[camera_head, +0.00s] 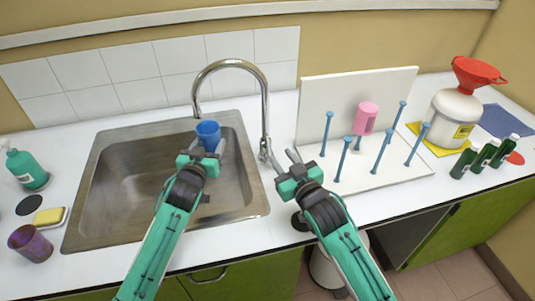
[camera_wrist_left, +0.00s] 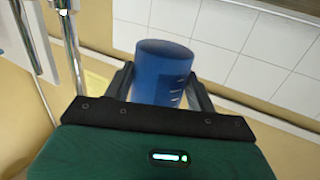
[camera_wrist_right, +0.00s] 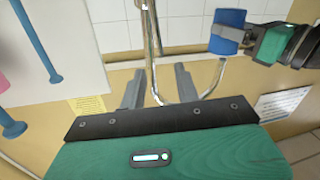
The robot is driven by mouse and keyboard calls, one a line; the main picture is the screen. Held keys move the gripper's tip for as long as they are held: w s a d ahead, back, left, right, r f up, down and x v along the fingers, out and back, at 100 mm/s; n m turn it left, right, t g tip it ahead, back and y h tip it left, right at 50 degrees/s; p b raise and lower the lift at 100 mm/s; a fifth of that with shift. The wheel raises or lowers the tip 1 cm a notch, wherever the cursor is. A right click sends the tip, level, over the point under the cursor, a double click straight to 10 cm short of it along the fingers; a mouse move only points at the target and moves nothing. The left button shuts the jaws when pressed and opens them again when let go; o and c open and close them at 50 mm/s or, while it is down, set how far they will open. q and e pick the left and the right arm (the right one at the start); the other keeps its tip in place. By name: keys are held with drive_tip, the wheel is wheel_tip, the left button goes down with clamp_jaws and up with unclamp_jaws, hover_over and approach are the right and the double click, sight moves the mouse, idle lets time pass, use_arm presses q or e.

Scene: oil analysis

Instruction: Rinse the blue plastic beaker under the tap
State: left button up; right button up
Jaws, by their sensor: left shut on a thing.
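The blue plastic beaker (camera_head: 208,130) is held over the sink (camera_head: 120,150), with its mouth near the tap's spout end. My left gripper (camera_head: 205,148) is shut on it; in the left wrist view the beaker (camera_wrist_left: 162,72) sits between both fingers, with white marks on its side. The chrome tap (camera_head: 232,64) arches over the sink's right rear, and its lever (camera_head: 266,150) is at the base. My right gripper (camera_head: 280,160) is open beside the lever. In the right wrist view the tap column (camera_wrist_right: 150,45) shows between its fingers. I see no clear water stream.
A white drying rack (camera_head: 350,178) with blue pegs and a pink cup (camera_head: 366,118) stands right of the tap. A white bottle with a red funnel (camera_head: 478,72) and green bottles are farther right. A soap bottle (camera_head: 27,168), sponge (camera_head: 49,217) and purple cup (camera_head: 30,243) stand left.

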sight(268, 148)
idle(0.4)
drive_tip(key=shift+a+r+n, duration=0.15)
drive_tip(key=shift+n, duration=0.25)
drive_tip(key=c, duration=0.7)
drive_tip(key=n, duration=0.1)
drive_tip(key=a+r+n+y, duration=0.1)
drive_tip(key=n, duration=0.1)
drive_tip(key=shift+s+n+g+y, duration=0.15)
drive_tip(key=shift+n+g+y, duration=0.15)
drive_tip(key=w+a+f+n+g+y, duration=0.2)
drive_tip(key=w+n, duration=0.4)
drive_tip(key=n, duration=1.1)
drive_tip(key=shift+w+a+f+g+y, duration=0.15)
drive_tip(key=shift+w+a+g+y, duration=0.25)
drive_tip(key=shift+a+g, duration=0.25)
